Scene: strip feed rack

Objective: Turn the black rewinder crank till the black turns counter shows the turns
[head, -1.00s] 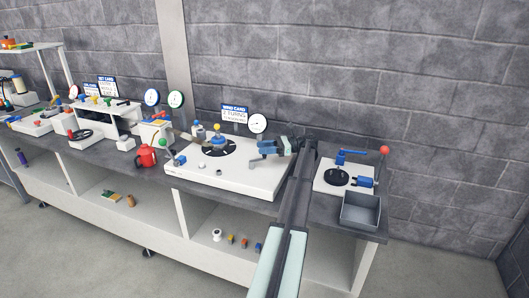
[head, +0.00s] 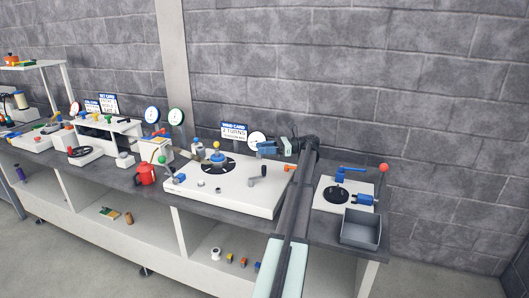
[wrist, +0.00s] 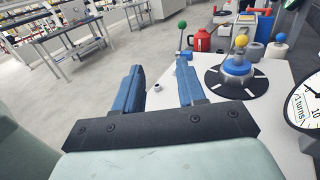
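The black rewinder crank (head: 253,181) is a small dark arm with an upright handle on the right part of the white base plate (head: 217,197). The black-rimmed turns counter (head: 257,139) stands behind the plate, partly hidden by my gripper. In the wrist view its white dial (wrist: 309,103) reads "turns" at the right edge, cut off; I cannot read the value for sure. My gripper (head: 266,147) is raised above the plate, above and behind the crank, and apart from it. In the wrist view its blue fingers (wrist: 158,80) are open, with nothing between them. The crank is not visible there.
A blue-headed wind card (head: 234,131) stands left of the counter. A black disc with a blue hub and yellow knob (head: 216,146) sits on the plate. An orange part (head: 289,168) is at its right edge. A grey bin (head: 361,229) and red-knobbed lever (head: 383,168) stand right of my arm.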

